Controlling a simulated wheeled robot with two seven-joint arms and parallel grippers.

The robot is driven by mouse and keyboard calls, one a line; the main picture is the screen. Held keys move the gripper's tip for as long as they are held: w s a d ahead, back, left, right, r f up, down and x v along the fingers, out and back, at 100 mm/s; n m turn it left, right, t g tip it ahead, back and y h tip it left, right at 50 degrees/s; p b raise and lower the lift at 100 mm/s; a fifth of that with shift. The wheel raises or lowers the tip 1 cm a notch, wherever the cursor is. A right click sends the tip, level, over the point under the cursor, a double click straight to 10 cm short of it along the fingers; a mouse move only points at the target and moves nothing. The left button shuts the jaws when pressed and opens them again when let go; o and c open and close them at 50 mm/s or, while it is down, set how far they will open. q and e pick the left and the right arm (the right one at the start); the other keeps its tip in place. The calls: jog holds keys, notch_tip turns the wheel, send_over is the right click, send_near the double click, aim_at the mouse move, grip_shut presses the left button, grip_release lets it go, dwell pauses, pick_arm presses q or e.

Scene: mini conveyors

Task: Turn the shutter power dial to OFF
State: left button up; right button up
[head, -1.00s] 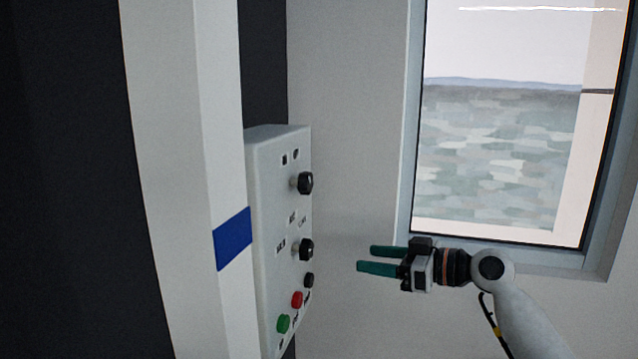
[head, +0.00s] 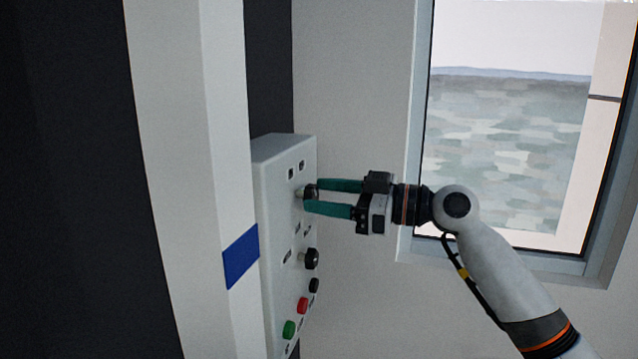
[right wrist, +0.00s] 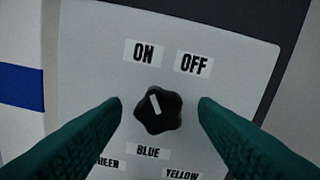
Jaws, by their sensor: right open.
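The shutter power dial is a black lobed knob (right wrist: 158,111) on a light grey control box (head: 275,200). In the right wrist view its white mark points up and slightly left, toward the ON label (right wrist: 143,53). The OFF label (right wrist: 194,63) is to the right of it. My right gripper (head: 312,196) is open at the dial. Its two green fingers stand on either side of the knob, with a gap showing on both sides in the right wrist view. In the head view the fingers partly hide the dial (head: 309,190). My left gripper is out of view.
Below are a second black dial (head: 312,258), a small black button (head: 314,285), a red button (head: 303,305) and a green button (head: 289,328). BLUE (right wrist: 148,152) and YELLOW (right wrist: 182,175) labels sit under the power dial. A window (head: 510,150) is to the right.

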jog(key=shift+x, duration=0.8)
jog(key=shift+c, duration=0.5)
jog(key=c, duration=0.9)
jog(key=shift+o, duration=0.2)
jog(key=shift+m, duration=0.3)
jog(key=m+p, duration=0.1)
jog(key=m, duration=0.4)
jog(key=shift+p, duration=0.3)
jog(key=m+p, duration=0.2)
jog(key=m, duration=0.4)
jog(key=shift+d, duration=0.1)
jog(key=shift+w+m, duration=0.1)
jog(key=shift+m, duration=0.2)
jog(key=o, duration=1)
jog(key=shift+c, duration=0.2)
